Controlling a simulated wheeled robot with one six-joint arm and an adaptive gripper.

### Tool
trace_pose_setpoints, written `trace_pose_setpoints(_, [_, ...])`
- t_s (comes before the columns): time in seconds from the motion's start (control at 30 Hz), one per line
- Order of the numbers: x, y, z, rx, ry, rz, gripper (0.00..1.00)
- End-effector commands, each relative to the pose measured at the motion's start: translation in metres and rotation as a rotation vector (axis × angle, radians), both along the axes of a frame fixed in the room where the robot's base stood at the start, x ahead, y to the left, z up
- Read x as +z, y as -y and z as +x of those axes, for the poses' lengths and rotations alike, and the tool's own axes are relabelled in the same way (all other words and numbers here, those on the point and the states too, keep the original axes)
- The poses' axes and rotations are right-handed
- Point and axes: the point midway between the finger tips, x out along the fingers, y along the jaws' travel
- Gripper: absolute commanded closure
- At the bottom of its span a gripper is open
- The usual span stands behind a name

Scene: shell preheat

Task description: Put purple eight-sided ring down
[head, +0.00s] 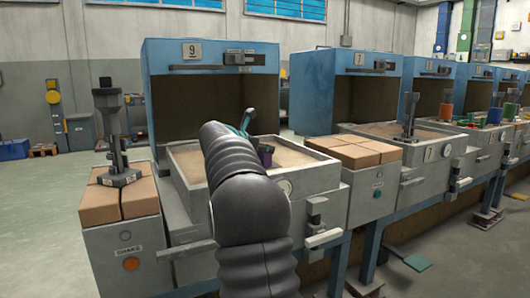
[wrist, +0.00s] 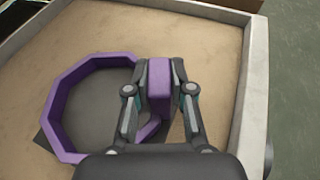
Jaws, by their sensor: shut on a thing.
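In the wrist view, the purple eight-sided ring (wrist: 60,95) is over the sand-coloured bed of a pale tray (wrist: 246,60). A purple block-like part (wrist: 159,80) at its right side is between my gripper's fingers (wrist: 160,92). My gripper is shut on this part. A dark grey patch shows inside and below the ring; I cannot tell whether the ring touches the bed. In the head view, a bit of purple (head: 265,154) shows above the tray of station 9, and my arm hides most of the gripper and ring.
Brown blocks (head: 120,200) with a dark grey upright tool (head: 112,130) stand left of the tray. More brown blocks (head: 357,152) lie to its right. A blue hood (head: 165,85) marked 9 rises behind. Station 7's tray (head: 440,140) is farther right.

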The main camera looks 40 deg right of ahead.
Motion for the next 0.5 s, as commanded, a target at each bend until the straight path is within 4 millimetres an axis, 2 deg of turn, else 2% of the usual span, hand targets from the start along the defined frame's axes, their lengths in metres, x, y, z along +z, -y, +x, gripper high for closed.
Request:
trace_pose_setpoints(0.27, [0.0002,0.0,-0.0002,0.001,0.002,-0.002,1.0])
trace_pose_setpoints(0.3, [-0.0008,0.0001,-0.0001,0.0,0.0,0.0,0.73])
trace_pose_setpoints(0.37, [-0.0005,0.0,-0.0001,0.001,0.0,0.0,0.58])
trace_pose_setpoints(0.4, [-0.0005,0.0,-0.0001,0.001,0.0,0.0,0.53])
trace_pose_setpoints(0.5, [-0.0005,0.0,-0.0001,0.001,0.0,0.0,0.53])
